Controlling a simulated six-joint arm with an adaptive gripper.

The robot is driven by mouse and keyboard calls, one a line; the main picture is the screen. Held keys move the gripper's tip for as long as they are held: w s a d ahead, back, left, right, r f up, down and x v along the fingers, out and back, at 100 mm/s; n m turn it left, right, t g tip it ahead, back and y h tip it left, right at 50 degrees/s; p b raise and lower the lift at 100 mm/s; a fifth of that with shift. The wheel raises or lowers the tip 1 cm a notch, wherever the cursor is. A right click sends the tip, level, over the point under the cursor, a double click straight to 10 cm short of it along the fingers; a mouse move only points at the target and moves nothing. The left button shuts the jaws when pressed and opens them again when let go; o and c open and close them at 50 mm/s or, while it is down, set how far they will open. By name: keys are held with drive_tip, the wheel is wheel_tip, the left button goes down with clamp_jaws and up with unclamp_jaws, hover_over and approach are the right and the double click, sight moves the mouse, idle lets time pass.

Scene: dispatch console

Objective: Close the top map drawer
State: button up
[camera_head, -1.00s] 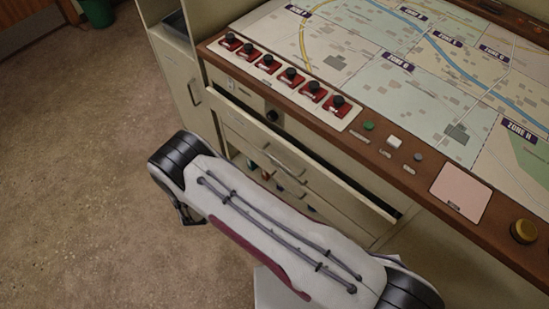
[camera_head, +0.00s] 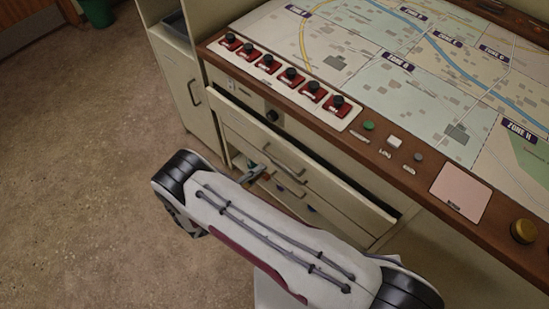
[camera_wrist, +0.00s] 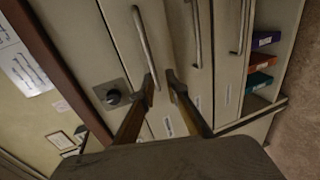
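The top map drawer (camera_head: 330,178) is a cream drawer under the console's brown edge, pulled out, with a dark gap behind its front. Its bar handle (camera_head: 284,158) is on the front face. In the wrist view the nearest bar handle (camera_wrist: 144,40) runs beside the fingertips. My gripper (camera_wrist: 162,80) is open and empty, with its two fingers apart in front of the drawer fronts. One finger overlaps the lower end of that handle in the picture; I cannot tell if they touch. In the head view my arm hides most of the gripper.
More drawer handles (camera_wrist: 197,35) lie below the top one. Coloured binders (camera_wrist: 261,60) stand in an open shelf beneath. A black knob (camera_head: 272,115) is on the panel above the drawer. The map console (camera_head: 370,100) overhangs; open floor (camera_head: 80,150) lies left.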

sight(281, 152)
drive_tip(key=shift+d+r, duration=0.2)
drive_tip(key=shift+r, duration=0.35)
drive_tip(key=shift+w+d, duration=0.1)
drive_tip(key=shift+x, duration=3.75)
drive_tip(key=shift+r, duration=0.1)
clamp_jaws()
drive_tip(key=shift+d, duration=0.1)
drive_tip(key=shift+r+x, duration=0.25)
drive_tip(key=shift+x, duration=0.8)
drive_tip(key=shift+r+x, duration=0.25)
drive_tip(key=shift+x, duration=0.85)
drive_tip(key=shift+d, duration=0.1)
